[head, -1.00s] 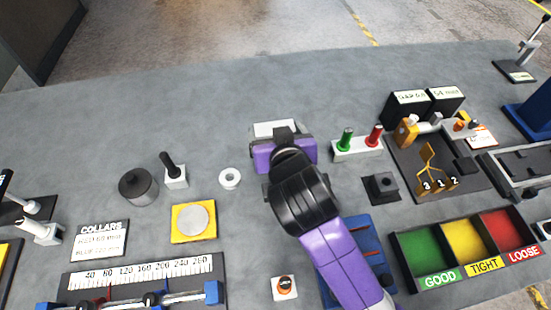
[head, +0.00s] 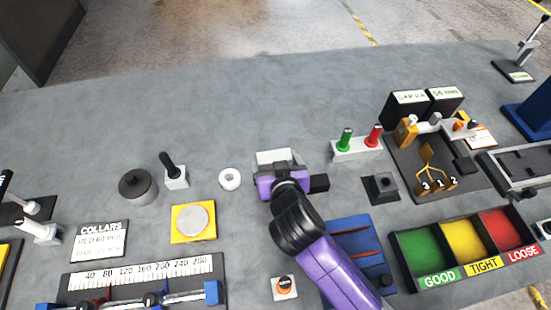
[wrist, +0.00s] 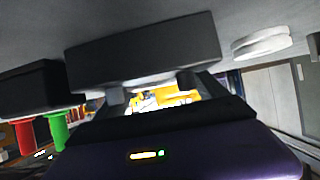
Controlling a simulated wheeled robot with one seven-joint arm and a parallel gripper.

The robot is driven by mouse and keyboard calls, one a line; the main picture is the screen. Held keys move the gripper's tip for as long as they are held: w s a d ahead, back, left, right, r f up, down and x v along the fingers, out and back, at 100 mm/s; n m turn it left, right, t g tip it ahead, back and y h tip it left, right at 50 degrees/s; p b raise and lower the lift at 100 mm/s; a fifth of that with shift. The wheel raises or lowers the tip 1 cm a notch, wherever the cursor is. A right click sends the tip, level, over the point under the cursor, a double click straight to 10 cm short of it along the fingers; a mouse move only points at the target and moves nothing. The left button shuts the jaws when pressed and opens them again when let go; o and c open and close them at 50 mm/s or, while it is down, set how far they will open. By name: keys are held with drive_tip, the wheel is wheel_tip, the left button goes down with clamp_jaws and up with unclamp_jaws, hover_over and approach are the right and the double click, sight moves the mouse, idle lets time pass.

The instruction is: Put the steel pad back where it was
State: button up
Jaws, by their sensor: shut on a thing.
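The steel pad (head: 279,156) is a flat block with a pale grey top, at the middle of the bench in the head view. My gripper (head: 282,172) is shut on it from the near side. In the wrist view the pad (wrist: 145,52) spans the fingertips as a wide, dark, shaded block. The gripper body hides the pad's near part in the head view. I cannot tell whether the pad touches the bench.
A black block (head: 319,183) lies just right of my gripper. A white ring (head: 230,179) lies to the left. The bench beyond the pad is clear.

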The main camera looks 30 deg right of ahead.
drive_tip(key=o, duration=2)
drive_tip(key=shift+f, duration=0.15)
drive_tip(key=shift+r, duration=0.3)
drive_tip(key=b+v, duration=0.1)
drive_tip(key=v, duration=0.6)
drive_tip(key=shift+s, duration=0.25)
